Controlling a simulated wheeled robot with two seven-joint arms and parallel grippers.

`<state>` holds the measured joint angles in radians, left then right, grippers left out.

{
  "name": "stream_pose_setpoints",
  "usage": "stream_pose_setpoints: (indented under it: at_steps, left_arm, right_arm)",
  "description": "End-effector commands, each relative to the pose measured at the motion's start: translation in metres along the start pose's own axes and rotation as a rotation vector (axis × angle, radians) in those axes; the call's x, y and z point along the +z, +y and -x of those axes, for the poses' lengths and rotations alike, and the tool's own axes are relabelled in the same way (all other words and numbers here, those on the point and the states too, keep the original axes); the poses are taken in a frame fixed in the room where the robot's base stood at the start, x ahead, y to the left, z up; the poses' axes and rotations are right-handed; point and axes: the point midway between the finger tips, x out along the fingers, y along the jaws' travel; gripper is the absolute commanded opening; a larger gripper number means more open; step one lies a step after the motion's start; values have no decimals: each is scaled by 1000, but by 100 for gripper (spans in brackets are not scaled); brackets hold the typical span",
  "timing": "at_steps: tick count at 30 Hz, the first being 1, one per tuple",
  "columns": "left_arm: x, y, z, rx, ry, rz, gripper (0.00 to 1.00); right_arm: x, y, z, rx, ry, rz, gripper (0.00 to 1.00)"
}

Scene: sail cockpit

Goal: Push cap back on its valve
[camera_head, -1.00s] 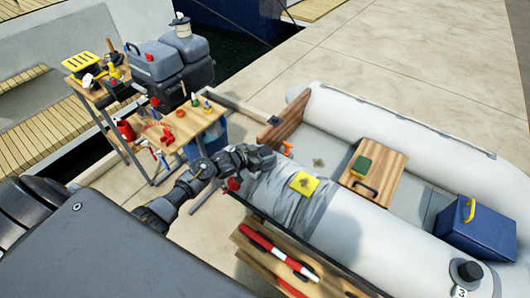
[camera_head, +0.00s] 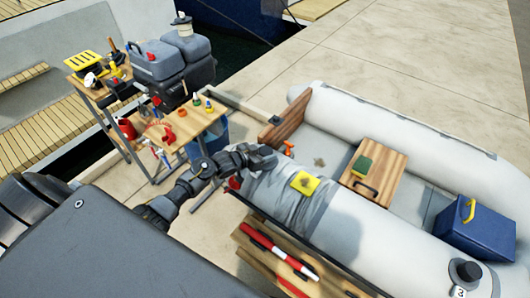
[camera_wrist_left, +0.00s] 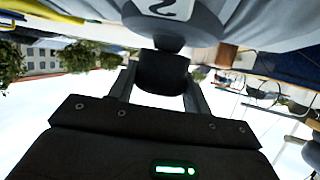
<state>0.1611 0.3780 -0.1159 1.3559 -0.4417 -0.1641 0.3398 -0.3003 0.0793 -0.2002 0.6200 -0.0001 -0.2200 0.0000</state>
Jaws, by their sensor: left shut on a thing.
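My left gripper (camera_head: 266,159) is at the near left end of the grey inflatable dinghy's tube (camera_head: 345,225). In the left wrist view, its fingers (camera_wrist_left: 160,88) are shut on a black round cap (camera_wrist_left: 163,72). The cap is close under a dark valve base (camera_wrist_left: 155,40) on the grey tube, beside a white label marked 2 (camera_wrist_left: 165,8). I cannot tell whether the cap is seated on it. Another black valve (camera_head: 467,271), labelled 3, is on the tube at lower right. My right gripper is not in view.
A yellow patch (camera_head: 305,184) lies on the tube. A blue box (camera_head: 472,228) sits at right. A shelf with red flares (camera_head: 270,252) runs below.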

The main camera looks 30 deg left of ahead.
Motion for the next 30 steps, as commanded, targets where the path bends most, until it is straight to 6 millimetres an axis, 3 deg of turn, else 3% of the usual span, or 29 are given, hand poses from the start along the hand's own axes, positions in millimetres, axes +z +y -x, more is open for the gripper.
stream_pose_setpoints:
  at_steps: [29, 30]
  left_arm:
    - [14, 0, -6, 0, 2, 0, 27]
    - [13, 0, -6, 0, 2, 0, 54]
  right_arm:
    - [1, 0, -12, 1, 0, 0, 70]
    - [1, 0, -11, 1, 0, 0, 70]
